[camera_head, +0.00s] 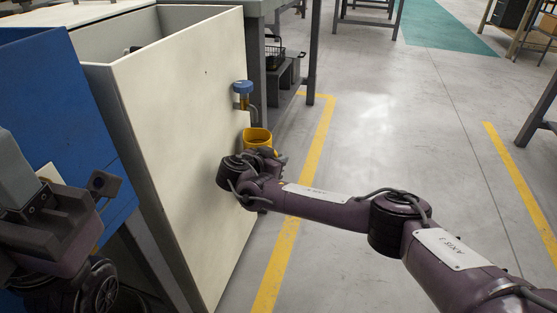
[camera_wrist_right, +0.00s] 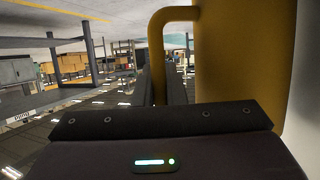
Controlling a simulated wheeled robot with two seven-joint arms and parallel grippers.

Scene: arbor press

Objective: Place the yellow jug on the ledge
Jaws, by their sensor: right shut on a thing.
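The yellow jug (camera_head: 257,137) is beside the far end of the cream panel in the head view, with its open top showing. My right gripper (camera_head: 274,157) is at the jug, partly hidden by my own wrist. In the right wrist view, the jug's body (camera_wrist_right: 240,50) fills the right side, and its handle (camera_wrist_right: 157,55) runs down between the fingers of my right gripper (camera_wrist_right: 160,90), which is shut on it. My left gripper (camera_head: 100,187) is at the left edge; its finger gap is not clear. I cannot clearly make out the ledge.
The large cream panel (camera_head: 190,130) stands left of my right arm, beside a blue panel (camera_head: 50,100). A blue-capped post (camera_head: 243,92) stands just beyond the jug. A grey bench (camera_head: 290,70) is behind it. Open floor (camera_head: 400,130) lies to the right.

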